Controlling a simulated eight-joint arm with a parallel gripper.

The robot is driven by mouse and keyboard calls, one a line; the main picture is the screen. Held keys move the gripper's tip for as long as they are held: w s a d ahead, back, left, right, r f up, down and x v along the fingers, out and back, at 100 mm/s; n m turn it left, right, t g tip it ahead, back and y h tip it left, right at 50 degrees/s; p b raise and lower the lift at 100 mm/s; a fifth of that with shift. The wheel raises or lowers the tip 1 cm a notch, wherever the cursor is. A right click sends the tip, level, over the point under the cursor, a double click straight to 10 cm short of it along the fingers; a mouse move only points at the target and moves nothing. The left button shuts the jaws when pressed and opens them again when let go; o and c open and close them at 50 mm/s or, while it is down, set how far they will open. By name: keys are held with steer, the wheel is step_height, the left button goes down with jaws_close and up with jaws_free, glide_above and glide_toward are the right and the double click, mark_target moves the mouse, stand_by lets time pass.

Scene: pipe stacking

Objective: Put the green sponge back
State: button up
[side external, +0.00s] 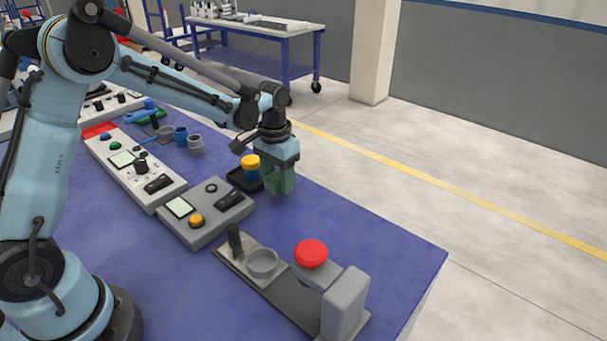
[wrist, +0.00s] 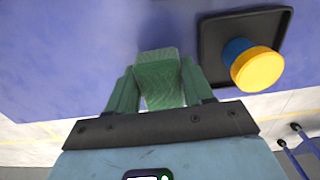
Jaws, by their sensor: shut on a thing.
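My gripper (wrist: 155,88) is shut on the green sponge (wrist: 160,66), a pale green block between its two darker green fingers. In the side view the gripper (side external: 281,180) points down over the blue table, beside the black tray (side external: 236,178). The sponge is hard to tell from the fingers there, and I cannot tell whether it touches the table. A blue piece with a yellow top (side external: 250,161) stands in the tray. In the wrist view the tray (wrist: 209,40) lies to the right of the sponge, with the yellow top (wrist: 257,69) near its edge.
A grey control box (side external: 206,210) with a yellow button and a long panel (side external: 135,168) lie left of the gripper. In front stands a fixture (side external: 343,301) with a red knob (side external: 311,253) and a grey ring (side external: 263,263). Table right of the gripper is clear.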

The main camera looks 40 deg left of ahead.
steer(key=shift+f, duration=1.2)
steer(key=shift+f, duration=0.15)
steer(key=o, duration=1.2)
